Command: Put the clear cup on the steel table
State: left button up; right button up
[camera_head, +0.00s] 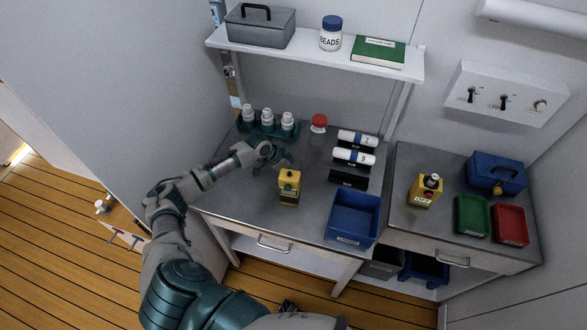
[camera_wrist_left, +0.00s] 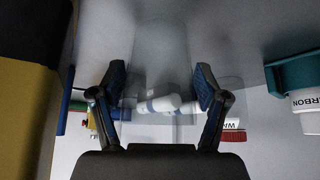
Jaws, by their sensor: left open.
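The clear cup (camera_wrist_left: 160,55) is a faint, see-through shape in the left wrist view, between the fingers of my left gripper (camera_wrist_left: 158,82). The gripper is open, with one finger on each side of the cup. I cannot tell whether the fingers touch it. In the head view my left gripper (camera_head: 281,160) is low over the steel table (camera_head: 240,201), behind the yellow dispenser (camera_head: 289,187). The cup is too faint to make out there, and I cannot tell what it rests on. My right gripper is not in view.
Behind stand a teal rack (camera_head: 262,131) with white bottles and a red-capped bottle (camera_head: 318,124). Labelled cylinders (camera_head: 353,156) and a blue bin (camera_head: 353,215) lie to the right. The table's front left is clear. A shelf (camera_head: 310,54) hangs above the back.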

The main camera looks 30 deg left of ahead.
pick_arm(q)
jog(key=p+v, duration=1.1)
jog(key=v, duration=0.1)
jog(key=shift+w, duration=0.1)
